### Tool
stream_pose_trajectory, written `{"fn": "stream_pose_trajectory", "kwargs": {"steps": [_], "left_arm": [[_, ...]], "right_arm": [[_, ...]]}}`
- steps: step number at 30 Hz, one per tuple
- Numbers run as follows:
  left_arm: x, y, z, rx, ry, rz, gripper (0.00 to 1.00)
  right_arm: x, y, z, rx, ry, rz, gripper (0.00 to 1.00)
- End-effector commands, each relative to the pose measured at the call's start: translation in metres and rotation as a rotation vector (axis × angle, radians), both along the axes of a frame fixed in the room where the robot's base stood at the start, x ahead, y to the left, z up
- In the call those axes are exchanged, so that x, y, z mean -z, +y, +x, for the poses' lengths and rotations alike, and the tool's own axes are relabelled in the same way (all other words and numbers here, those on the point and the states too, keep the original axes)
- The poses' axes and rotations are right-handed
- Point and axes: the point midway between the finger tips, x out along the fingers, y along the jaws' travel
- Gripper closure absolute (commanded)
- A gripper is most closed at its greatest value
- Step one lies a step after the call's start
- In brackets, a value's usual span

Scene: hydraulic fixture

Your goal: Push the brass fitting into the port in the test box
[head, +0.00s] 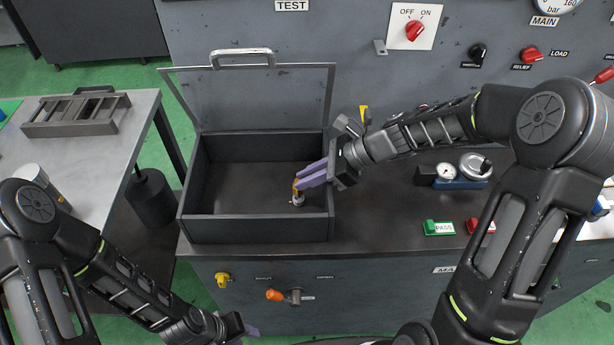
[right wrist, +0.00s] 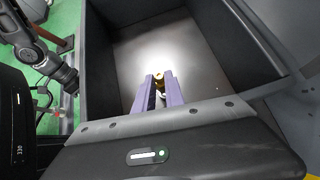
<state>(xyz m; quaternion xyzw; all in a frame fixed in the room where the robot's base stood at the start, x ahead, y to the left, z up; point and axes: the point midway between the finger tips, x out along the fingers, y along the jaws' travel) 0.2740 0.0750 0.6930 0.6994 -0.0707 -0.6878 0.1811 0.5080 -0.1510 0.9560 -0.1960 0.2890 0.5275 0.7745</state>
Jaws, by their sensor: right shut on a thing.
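The dark test box (head: 257,229) stands on the bench with its clear lid (head: 262,98) raised. My right gripper (head: 299,183) reaches into the right side of the box, its purple fingers shut on the brass fitting (head: 296,188). In the right wrist view the fitting (right wrist: 158,80) shows between the fingertips (right wrist: 160,82). A small silvery round part (head: 298,200) shows directly below the fitting near the box floor; I cannot tell whether it is the port or whether the two touch. My left gripper (head: 247,331) is low at the bottom edge, away from the box, mostly hidden.
The box walls stand close around my right fingers, with the right wall nearest. Right of the box are a gauge block (head: 455,180), a green PASS button (head: 438,228) and a red button (head: 480,225). A grey side table (head: 125,150) with a slotted rack (head: 75,115) is at the left.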

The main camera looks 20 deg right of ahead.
Motion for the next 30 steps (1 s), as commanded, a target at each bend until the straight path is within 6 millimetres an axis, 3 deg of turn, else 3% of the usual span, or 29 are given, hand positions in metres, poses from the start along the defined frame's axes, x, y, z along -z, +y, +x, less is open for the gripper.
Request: {"fn": "stream_pose_trajectory", "kwargs": {"steps": [14,30], "left_arm": [[0.008,0.0,0.0,0.0,0.0,0.0,0.64],[-0.003,0.0,0.0,0.0,0.0,0.0,0.64]], "right_arm": [[0.011,0.0,0.0,0.001,0.002,0.0,1.0],[0.001,-0.001,-0.001,0.003,0.004,-0.002,1.0]]}}
